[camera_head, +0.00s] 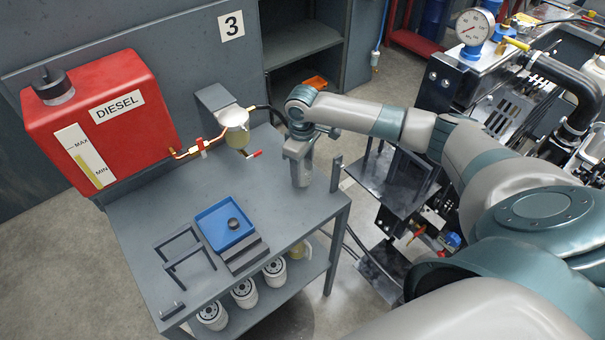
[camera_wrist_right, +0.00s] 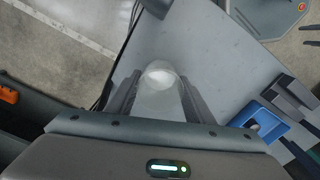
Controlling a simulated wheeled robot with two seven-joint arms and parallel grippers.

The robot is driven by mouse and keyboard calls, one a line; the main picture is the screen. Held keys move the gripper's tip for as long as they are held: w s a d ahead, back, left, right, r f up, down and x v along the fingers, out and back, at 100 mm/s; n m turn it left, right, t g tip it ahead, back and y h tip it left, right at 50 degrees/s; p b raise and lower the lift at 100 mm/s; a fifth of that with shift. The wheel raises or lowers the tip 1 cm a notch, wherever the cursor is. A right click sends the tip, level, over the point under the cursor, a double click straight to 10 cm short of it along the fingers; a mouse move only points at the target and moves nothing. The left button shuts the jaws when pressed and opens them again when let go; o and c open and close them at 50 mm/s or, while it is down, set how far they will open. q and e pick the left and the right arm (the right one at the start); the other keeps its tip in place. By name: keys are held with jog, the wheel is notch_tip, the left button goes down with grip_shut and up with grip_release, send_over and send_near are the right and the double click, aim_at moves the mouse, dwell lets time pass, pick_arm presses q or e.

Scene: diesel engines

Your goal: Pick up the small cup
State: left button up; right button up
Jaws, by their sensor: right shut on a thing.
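The small cup (camera_wrist_right: 159,78) looks clear and whitish in the right wrist view, standing between the two dark fingers. My right gripper (camera_wrist_right: 158,95) is shut on it. In the head view my right gripper (camera_head: 302,172) points down over the right end of the grey table (camera_head: 190,190). The cup is hard to make out there, and I cannot tell whether it touches the table top. My left gripper is not in view.
A blue tray (camera_head: 214,211) with a dark round part lies nearer the front, beside black brackets (camera_head: 184,250). A fuel filter with a glass bowl (camera_head: 236,130) hangs left of my right gripper. A red diesel tank (camera_head: 110,140) stands left. White filters (camera_head: 243,292) sit below.

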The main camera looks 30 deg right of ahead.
notch_tip(320, 180, up, 9)
jog(key=b, duration=0.2)
jog(key=shift+f, duration=0.2)
dwell(0.6)
jog(key=s+a+r+m+b, duration=0.2)
jog(key=s+a+m+b, duration=0.3)
jog(key=s+a, duration=0.8)
jog(key=shift+a+r+b, duration=0.25)
jog(key=shift+a+b, duration=0.3)
jog(key=shift+a, duration=0.85)
dwell(0.6)
